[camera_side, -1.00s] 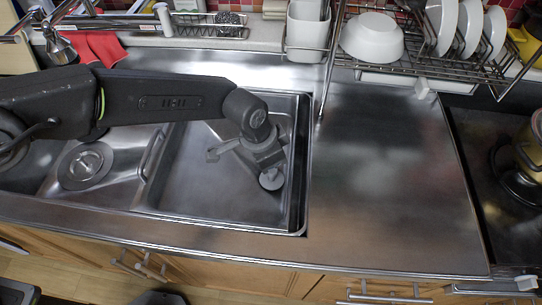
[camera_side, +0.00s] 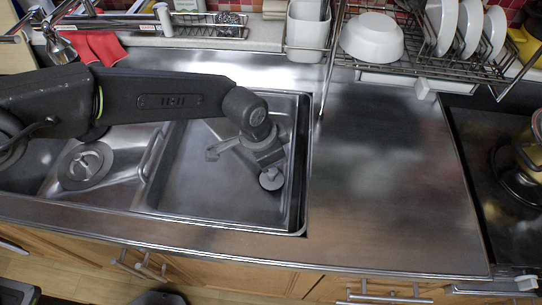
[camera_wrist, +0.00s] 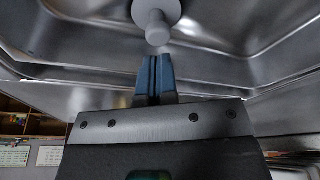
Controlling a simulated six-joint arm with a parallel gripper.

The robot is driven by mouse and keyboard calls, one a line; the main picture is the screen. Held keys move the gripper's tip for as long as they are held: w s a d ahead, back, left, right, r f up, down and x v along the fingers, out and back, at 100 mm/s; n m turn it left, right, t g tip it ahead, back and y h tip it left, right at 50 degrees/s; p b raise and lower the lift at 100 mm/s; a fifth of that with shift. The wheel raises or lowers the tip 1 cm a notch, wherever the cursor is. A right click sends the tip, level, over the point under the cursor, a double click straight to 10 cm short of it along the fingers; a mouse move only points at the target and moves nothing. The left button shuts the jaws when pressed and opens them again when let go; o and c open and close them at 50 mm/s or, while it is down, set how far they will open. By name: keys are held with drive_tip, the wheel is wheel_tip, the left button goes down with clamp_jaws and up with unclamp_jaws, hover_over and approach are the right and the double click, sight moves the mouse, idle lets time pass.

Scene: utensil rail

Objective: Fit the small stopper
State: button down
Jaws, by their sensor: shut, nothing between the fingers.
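The small stopper (camera_side: 271,180) is a pale grey disc with a short knob, in the right-hand sink basin near its right wall. In the wrist view the stopper (camera_wrist: 157,25) shows at the top, its knob just beyond my fingertips. My gripper (camera_side: 263,157) hangs over the basin right by the stopper. In the wrist view my gripper's (camera_wrist: 154,62) two blue-grey fingers are together with nothing between them, and a small gap shows between them and the knob. I cannot see whether a drain hole lies under the disc.
The basin's steel rim (camera_side: 304,150) stands close on the right. A left basin holds a round drain cover (camera_side: 86,165). The steel counter (camera_side: 390,170) to the right is clear. A dish rack (camera_side: 420,70) with a white bowl (camera_side: 372,38) and plates stands at the back.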

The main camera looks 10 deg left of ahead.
drive_tip(key=shift+w+d+v, duration=0.1)
drive_tip(key=shift+d+v, duration=0.1)
drive_tip(key=shift+v, duration=0.7)
drive_tip(key=shift+w+d+v, duration=0.1)
drive_tip(key=shift+d+v, duration=0.1)
drive_tip(key=shift+v, duration=0.7)
drive_tip(key=shift+w+d+v, duration=0.15)
drive_tip(key=shift+v, duration=0.75)
drive_tip(key=shift+r, duration=0.25)
drive_tip(key=s+a+r+n+t, duration=0.1)
drive_tip(key=s+a+r+n, duration=0.15)
drive_tip(key=a+r, duration=0.85)
drive_tip(key=s+a+r+n+t, duration=0.1)
drive_tip(key=a+r+n, duration=0.3)
drive_tip(key=a+r, duration=0.7)
drive_tip(key=s+a+f+n+t+y, duration=0.1)
drive_tip(key=s+a+f+n, duration=0.1)
drive_tip(key=s+a, duration=0.6)
drive_tip(key=s+a+f+n+t+y, duration=0.1)
drive_tip(key=s+a+n, duration=0.2)
drive_tip(key=s+a, duration=0.6)
drive_tip(key=shift+s+a+f, duration=0.25)
drive_tip(key=shift+a+f, duration=0.15)
drive_tip(key=shift+a, duration=0.45)
